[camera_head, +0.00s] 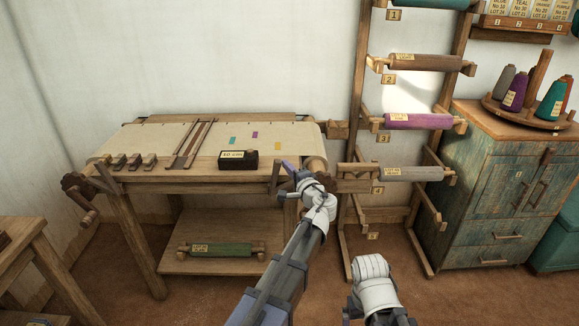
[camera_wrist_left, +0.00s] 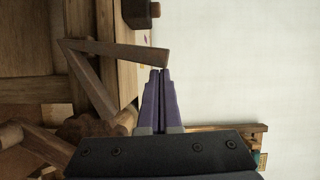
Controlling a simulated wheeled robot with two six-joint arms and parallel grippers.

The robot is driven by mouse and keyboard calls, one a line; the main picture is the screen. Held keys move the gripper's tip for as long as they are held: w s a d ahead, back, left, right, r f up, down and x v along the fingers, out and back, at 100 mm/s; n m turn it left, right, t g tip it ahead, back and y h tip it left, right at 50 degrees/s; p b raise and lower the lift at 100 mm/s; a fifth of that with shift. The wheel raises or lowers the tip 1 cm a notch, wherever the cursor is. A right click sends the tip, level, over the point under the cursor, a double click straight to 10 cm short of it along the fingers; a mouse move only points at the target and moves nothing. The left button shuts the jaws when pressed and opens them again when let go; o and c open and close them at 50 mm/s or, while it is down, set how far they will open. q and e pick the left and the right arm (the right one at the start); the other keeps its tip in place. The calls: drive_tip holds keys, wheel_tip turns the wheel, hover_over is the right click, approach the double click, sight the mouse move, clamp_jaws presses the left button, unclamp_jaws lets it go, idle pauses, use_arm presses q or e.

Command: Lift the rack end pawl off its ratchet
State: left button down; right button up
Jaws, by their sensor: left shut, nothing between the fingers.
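My left gripper (camera_head: 286,165) is at the right end of the loom table, in front of its near right corner. In the left wrist view its purple fingers (camera_wrist_left: 159,72) are shut with nothing between them. Just beyond the fingertips is the end of a flat wooden lever (camera_wrist_left: 120,50), which looks like the pawl; I cannot tell whether it touches the fingers. A second wooden bar (camera_wrist_left: 88,80) slants from the lever's far end.
The loom table (camera_head: 150,180) carries cloth, a black labelled box (camera_head: 238,160) and wooden blocks. A rack (camera_head: 358,130) with labelled rolls stands close to the right of my left gripper. A green cabinet (camera_head: 500,190) is farther right. Open floor lies in front.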

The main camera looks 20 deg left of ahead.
use_arm(q)
drive_tip(key=shift+a+r, duration=0.1)
drive_tip(key=shift+a, duration=0.1)
drive_tip(key=s+a+n+g+h+p, duration=0.1)
drive_tip(key=s+a+n+h+p, duration=0.2)
drive_tip(key=a+n+p, duration=0.3)
drive_tip(key=shift+a+n+h, duration=0.3)
drive_tip(key=shift+a+n, duration=0.1)
drive_tip(key=shift+a, duration=1.9)
drive_tip(key=shift+s+f, duration=0.1)
drive_tip(key=shift+f, duration=0.1)
drive_tip(key=shift+r, duration=0.1)
